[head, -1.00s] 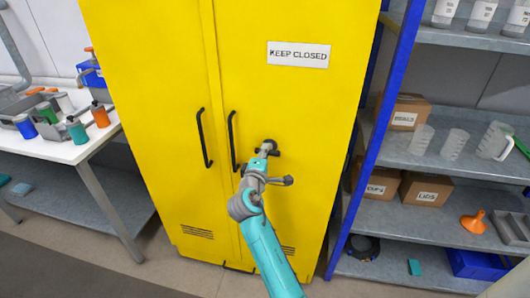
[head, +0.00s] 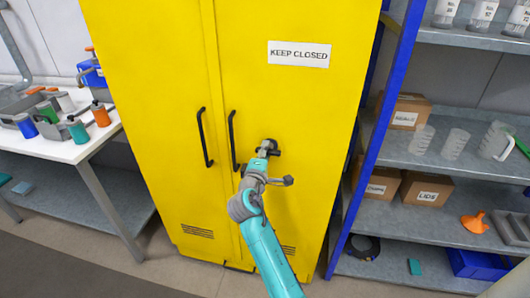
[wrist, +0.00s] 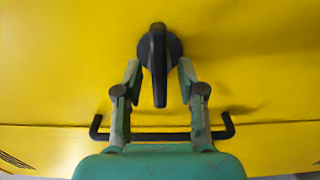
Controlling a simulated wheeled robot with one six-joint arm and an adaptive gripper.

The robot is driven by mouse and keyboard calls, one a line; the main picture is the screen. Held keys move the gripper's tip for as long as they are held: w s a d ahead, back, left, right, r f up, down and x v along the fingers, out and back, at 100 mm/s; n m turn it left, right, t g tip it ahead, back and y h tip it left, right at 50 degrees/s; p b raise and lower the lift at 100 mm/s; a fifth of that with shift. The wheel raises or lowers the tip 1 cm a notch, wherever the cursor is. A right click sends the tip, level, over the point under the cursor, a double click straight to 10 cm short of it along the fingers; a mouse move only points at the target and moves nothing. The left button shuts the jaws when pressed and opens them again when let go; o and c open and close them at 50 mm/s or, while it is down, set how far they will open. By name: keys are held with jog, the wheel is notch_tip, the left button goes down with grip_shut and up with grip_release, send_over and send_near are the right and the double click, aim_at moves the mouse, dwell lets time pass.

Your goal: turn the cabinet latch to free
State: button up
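The yellow cabinet (head: 285,110) has two doors, each with a black bar handle; the right door's handle (head: 232,140) also shows in the wrist view (wrist: 160,136). The latch (wrist: 159,65) is a black knob with a long tapered lever, pointing down toward my gripper in the wrist view. My gripper (wrist: 159,82) has its fingers on either side of the lever, with a small gap visible on each side. In the head view my gripper (head: 268,150) is at the right door, right of its handle, and mostly hides the latch.
A blue-framed shelf (head: 375,140) with boxes and beakers stands close on the cabinet's right. A white table (head: 70,150) with bottles and trays stands at left. A "KEEP CLOSED" sign (head: 298,54) is above the latch.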

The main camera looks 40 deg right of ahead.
jog(key=v, duration=1.1)
jog(key=shift+s+a, duration=0.25)
jog(key=shift+a, duration=0.05)
jog(key=shift+f, duration=0.15)
jog(key=s+a+f+n+t+y, duration=0.1)
jog(key=s+a+f+t+y, duration=0.1)
jog(key=s+a+f+y, duration=0.5)
jog(key=s+a+f+t+y, duration=0.1)
jog(key=s+a+f+y, duration=0.25)
jog(key=s+f, duration=0.75)
jog(key=s+a+m+y, duration=0.1)
jog(key=s+a+m, duration=0.1)
jog(key=s, duration=0.4)
jog(key=s+a+m+y, duration=0.1)
jog(key=s+a+y, duration=0.15)
jog(key=s, duration=0.45)
jog(key=s+a+r+m, duration=0.1)
jog(key=s+r+m, duration=0.4)
jog(key=s, duration=0.7)
jog(key=shift+a+r+m+t, duration=0.3)
jog(key=shift+r+m+t, duration=0.1)
jog(key=shift+r, duration=0.55)
jog(key=shift+s, duration=0.15)
